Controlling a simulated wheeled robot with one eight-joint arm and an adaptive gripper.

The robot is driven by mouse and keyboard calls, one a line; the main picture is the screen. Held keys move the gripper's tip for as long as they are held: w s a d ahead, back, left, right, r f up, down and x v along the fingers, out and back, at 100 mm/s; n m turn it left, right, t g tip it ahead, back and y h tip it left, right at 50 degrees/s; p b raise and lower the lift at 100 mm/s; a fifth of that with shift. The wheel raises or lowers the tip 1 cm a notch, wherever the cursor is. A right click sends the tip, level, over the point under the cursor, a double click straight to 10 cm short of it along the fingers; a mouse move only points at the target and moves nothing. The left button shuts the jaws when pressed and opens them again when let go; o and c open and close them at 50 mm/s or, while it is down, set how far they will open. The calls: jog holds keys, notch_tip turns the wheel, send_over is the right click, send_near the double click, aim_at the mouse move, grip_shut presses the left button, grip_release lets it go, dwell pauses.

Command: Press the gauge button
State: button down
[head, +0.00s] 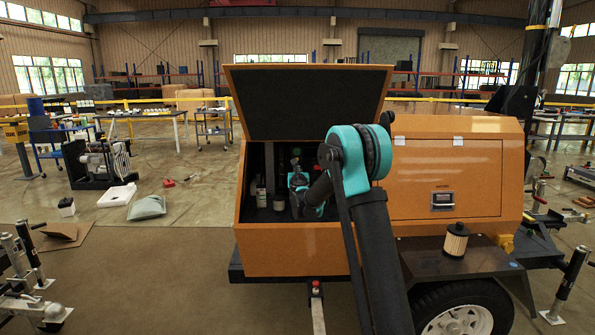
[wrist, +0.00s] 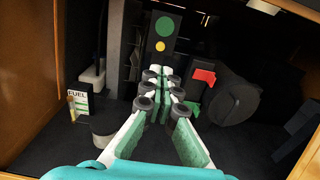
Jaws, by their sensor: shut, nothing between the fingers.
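My gripper (wrist: 160,74) is shut and empty, its white and green fingers pointing at a dark upright panel (wrist: 151,57). The panel carries a large green disc (wrist: 164,26) and a smaller yellow disc (wrist: 160,46). The fingertips appear just below the yellow disc in the wrist view; whether they touch the panel I cannot tell. No label shows which disc is the gauge button. In the head view my gripper (head: 298,180) is inside the open compartment of the orange trailer unit (head: 290,243), partly behind my own arm. The panel is not clear there.
A red part (wrist: 203,77) and a black rounded part (wrist: 235,100) are right of the fingers. A container labelled FUEL (wrist: 79,103) stands left. The compartment walls close in on both sides; its lid (head: 305,105) is raised. A canister (head: 455,240) stands on the trailer's right ledge.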

jog(key=s+d+f+m+g+h, duration=0.3)
jog(key=s+d+m, duration=0.75)
jog(key=s, duration=0.35)
jog(key=s+d+f+m+g+h, duration=0.2)
jog(key=s+d+m+g, duration=0.2)
jog(key=s+d+m, duration=0.85)
jog(key=s+a+f+m+g+y, duration=0.1)
jog(key=s+f+m, duration=0.3)
jog(key=s, duration=0.7)
jog(key=s+a+f+m+g+y, duration=0.2)
jog(key=s+f, duration=0.5)
jog(key=s, duration=0.5)
jog(key=s+a+f+m+g+y, duration=0.2)
jog(key=s+f+m, duration=0.4)
jog(key=s, duration=0.6)
jog(key=a+m+g, duration=0.1)
jog(key=a, duration=0.1)
jog(key=shift+s+a+g, duration=0.2)
jog(key=shift+a+g, duration=0.15)
jog(key=shift+g, duration=0.05)
